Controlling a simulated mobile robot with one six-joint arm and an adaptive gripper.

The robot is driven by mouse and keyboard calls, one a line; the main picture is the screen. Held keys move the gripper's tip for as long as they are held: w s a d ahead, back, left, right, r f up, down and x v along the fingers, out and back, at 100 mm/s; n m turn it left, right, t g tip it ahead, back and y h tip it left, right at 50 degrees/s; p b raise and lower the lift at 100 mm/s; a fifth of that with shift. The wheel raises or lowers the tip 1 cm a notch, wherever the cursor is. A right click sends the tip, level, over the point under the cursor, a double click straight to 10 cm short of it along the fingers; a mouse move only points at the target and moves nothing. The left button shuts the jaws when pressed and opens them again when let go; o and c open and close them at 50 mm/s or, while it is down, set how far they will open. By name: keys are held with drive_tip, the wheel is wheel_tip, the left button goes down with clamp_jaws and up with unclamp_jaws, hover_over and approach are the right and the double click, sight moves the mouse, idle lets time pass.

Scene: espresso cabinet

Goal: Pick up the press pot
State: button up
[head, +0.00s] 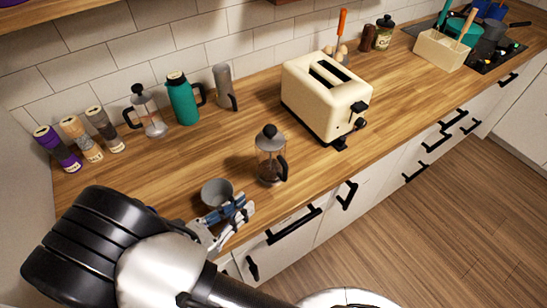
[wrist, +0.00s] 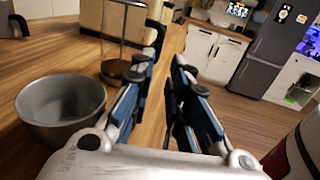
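A glass press pot (head: 270,160) with a dark lid and black handle stands upright near the counter's front edge. Its clear body and coffee-dark base show at the top of the wrist view (wrist: 122,30), with the black handle toward my fingers. A second press pot (head: 148,115) stands at the back by the wall. My gripper (head: 240,208) is at the counter's front edge, to the lower left of the nearer pot and apart from it. In the wrist view its two blue-padded fingers (wrist: 166,66) are apart, with nothing between them.
A grey bowl (head: 216,193) sits on the counter beside my gripper. A cream toaster (head: 318,98) stands right of the nearer pot. Counter behind the bowl is clear.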

sight(285, 181)
drive_tip(key=b+x, duration=0.3)
drive_tip(key=x, duration=1.2)
drive_tip(key=shift+d+f+b, duration=0.1)
drive_tip(key=shift+d+b, duration=0.05)
drive_tip(key=shift+b, duration=0.2)
drive_tip(key=shift+w, duration=0.15)
drive_tip(key=shift+c, duration=0.5)
clamp_jaws()
